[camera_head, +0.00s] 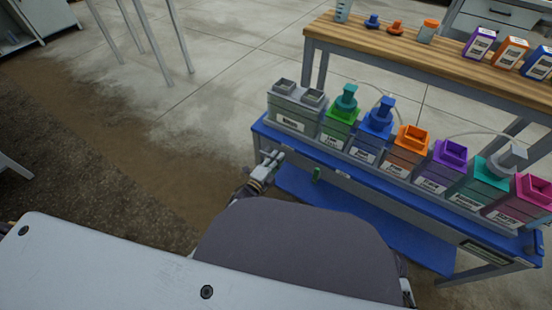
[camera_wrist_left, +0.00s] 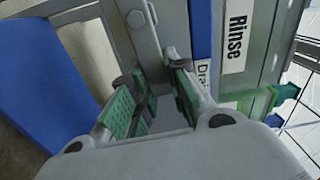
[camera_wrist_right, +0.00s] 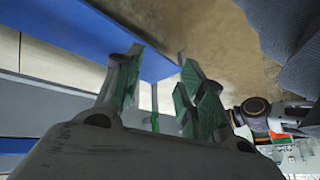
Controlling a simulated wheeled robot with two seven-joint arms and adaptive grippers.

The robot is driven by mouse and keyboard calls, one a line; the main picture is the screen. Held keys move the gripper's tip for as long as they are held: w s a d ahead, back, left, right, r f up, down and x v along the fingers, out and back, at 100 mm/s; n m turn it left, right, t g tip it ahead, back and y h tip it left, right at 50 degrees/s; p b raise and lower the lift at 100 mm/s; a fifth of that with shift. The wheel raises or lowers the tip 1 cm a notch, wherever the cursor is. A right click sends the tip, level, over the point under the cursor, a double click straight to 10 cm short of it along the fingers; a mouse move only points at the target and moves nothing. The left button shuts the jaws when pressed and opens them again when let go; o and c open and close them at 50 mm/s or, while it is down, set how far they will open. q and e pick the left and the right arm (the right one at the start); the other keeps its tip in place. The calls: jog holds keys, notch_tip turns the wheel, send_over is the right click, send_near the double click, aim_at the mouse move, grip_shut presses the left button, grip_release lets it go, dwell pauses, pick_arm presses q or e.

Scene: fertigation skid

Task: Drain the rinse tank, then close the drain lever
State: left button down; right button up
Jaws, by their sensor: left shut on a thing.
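The grey rinse tank (camera_head: 297,108) stands at the left end of the blue-edged skid. Its "Rinse" label (camera_wrist_left: 236,35) shows large in the left wrist view, beside a partly hidden label (camera_wrist_left: 202,80) starting "Dr". My left gripper (camera_head: 272,160) is at the skid's left front corner, below the tank. In its wrist view the left gripper (camera_wrist_left: 163,95) is shut on a grey part that looks like the drain lever (camera_wrist_left: 171,53), mostly hidden by the fingers. My right gripper (camera_wrist_right: 160,75) is open and empty in its wrist view. The water level is not visible.
Several coloured tanks, such as the green one (camera_head: 340,122) and the orange one (camera_head: 408,142), stand in a row right of the rinse tank. A small green object (camera_head: 316,174) is at the skid's front. A wooden bench (camera_head: 430,62) stands behind. Open floor (camera_head: 200,90) lies left.

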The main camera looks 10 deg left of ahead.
pick_arm(q)
jog(key=shift+f+m, duration=0.4)
jog(key=shift+m, duration=0.1)
pick_arm(e)
jog(key=shift+s+a+f, duration=0.1)
jog(key=shift+s+f, duration=0.15)
jog(key=shift+f, duration=0.3)
jog(key=shift+s+a+f, duration=0.1)
jog(key=shift+s+f, duration=0.1)
jog(key=shift+f, duration=0.35)
jog(key=shift+w+r, duration=0.15)
jog(key=shift+r, duration=0.05)
pick_arm(q)
jog(key=c, duration=1.4)
grip_release()
jog(key=shift+o, duration=0.2)
pick_arm(e)
jog(key=shift+d+r, duration=0.1)
pick_arm(q)
jog(key=shift+s+a, duration=0.1)
jog(key=shift+s, duration=0.1)
pick_arm(e)
jog(key=shift+w, duration=0.1)
pick_arm(q)
jog(key=v, duration=1.1)
jog(key=shift+s, duration=0.3)
jog(key=shift+r, duration=0.1)
